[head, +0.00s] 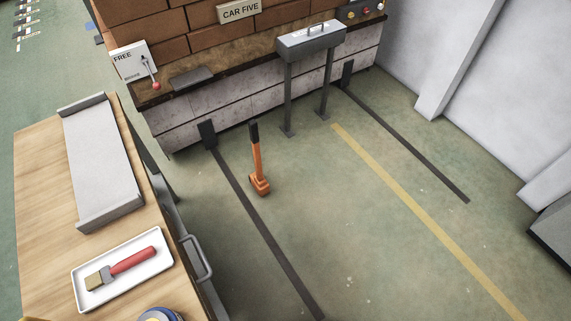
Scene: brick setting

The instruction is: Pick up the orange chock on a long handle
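The orange chock on a long handle (257,165) stands upright on the green floor, near the foot of the low wall. Its orange base rests on the floor just right of the left dark rail strip. Its handle rises from the base and ends in a black grip at the top. Nothing covers it. My gripper is not in view.
A wooden bench (40,210) at left holds a grey channel tray (103,165) and a white tray (78,270) with a red-handled brush (130,260). A grey box on legs (310,42) stands behind the chock. Floor to the chock's right is clear.

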